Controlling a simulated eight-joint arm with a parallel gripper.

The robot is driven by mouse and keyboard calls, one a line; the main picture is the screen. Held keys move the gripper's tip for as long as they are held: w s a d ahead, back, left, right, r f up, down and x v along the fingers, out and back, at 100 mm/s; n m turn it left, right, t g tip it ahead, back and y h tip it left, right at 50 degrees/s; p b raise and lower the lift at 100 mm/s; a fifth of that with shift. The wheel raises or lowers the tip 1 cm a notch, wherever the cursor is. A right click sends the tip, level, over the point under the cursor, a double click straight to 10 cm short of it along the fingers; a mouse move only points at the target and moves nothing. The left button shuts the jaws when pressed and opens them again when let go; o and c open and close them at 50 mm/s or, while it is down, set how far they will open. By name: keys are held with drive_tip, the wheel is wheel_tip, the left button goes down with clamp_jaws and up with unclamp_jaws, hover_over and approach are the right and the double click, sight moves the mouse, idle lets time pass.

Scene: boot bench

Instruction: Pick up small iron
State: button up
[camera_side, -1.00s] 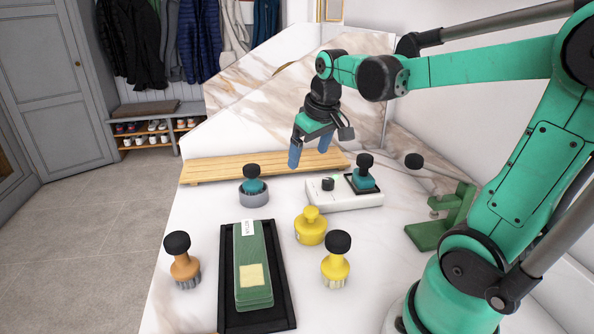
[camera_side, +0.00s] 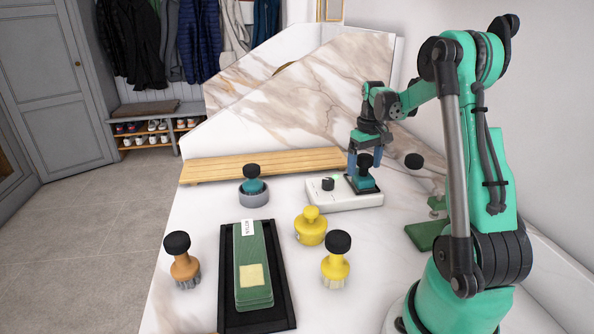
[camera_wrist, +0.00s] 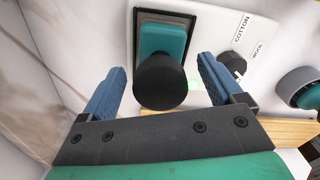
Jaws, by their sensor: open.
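The small iron (camera_side: 364,182) has a teal body and a round black knob. It sits upright in a black-framed holder on the right end of a white base unit (camera_side: 345,201). My gripper (camera_side: 365,168) is open, pointing down, with one blue finger on each side of the knob. In the wrist view the iron (camera_wrist: 164,40) lies between the open blue fingers of my gripper (camera_wrist: 162,72), with a visible gap on both sides of the knob. I cannot tell the exact height of the fingertips against the iron.
The base unit has a black dial (camera_side: 327,184) and a green light. A similar teal knobbed tool (camera_side: 253,186) stands in a grey ring (camera_side: 254,199). A wooden plank (camera_side: 215,170) runs behind. A yellow tool (camera_side: 311,228), brushes (camera_side: 336,266) and a black tray (camera_side: 285,298) stand in front.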

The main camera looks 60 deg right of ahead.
drive_tip(key=shift+f, duration=0.2)
clamp_jaws()
drive_tip(key=shift+r, duration=0.2)
